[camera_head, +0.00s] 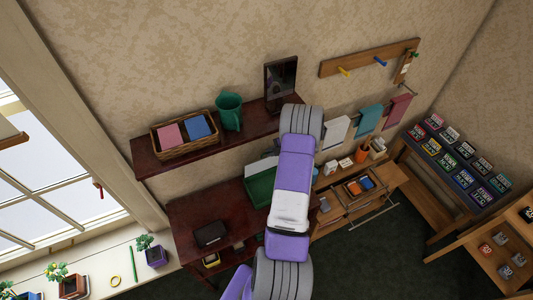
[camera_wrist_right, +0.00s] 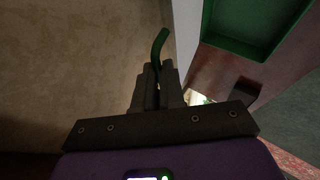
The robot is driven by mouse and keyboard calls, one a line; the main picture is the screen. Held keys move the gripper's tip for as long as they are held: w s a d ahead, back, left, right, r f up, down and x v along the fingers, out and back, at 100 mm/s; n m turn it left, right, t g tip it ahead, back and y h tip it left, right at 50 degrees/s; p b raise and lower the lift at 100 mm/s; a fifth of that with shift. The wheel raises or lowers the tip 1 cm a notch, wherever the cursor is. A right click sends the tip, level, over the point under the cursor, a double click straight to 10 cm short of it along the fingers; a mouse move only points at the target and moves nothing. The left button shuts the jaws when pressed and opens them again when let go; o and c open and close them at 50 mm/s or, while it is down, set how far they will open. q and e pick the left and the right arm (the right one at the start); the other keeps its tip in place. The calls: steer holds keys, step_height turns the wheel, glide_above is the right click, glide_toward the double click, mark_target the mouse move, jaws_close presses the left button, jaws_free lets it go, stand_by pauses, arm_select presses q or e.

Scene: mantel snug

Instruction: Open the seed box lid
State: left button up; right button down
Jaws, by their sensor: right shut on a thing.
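A green open-topped box (camera_head: 260,187), which looks like the seed box, stands on the dark red table, partly behind my right arm. A pale panel (camera_head: 262,167) stands at its back edge. In the right wrist view the green box (camera_wrist_right: 255,25) is at the upper right, with a pale upright panel (camera_wrist_right: 186,35) beside it. My right gripper (camera_wrist_right: 158,80) is shut on a thin, curved dark green piece (camera_wrist_right: 159,46) that sticks out beyond the fingertips; I cannot tell if it belongs to the lid. My arm hides these fingers in the head view. My left gripper is not in view.
A dark shelf (camera_head: 160,160) above holds a basket (camera_head: 186,132), a green jug (camera_head: 229,110) and a dark frame (camera_head: 280,82). A dark flat object (camera_head: 210,234) lies on the red table (camera_head: 190,215) at left. A wooden unit (camera_head: 330,213) stands to the right.

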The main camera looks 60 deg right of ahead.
steer(key=shift+w, duration=0.1)
steer(key=c, duration=1.2)
jaws_free()
steer(key=shift+c, duration=0.2)
steer(key=shift+r, duration=0.1)
steer(key=v, duration=0.7)
steer(key=shift+s, duration=0.25)
steer(key=shift+r, duration=0.15)
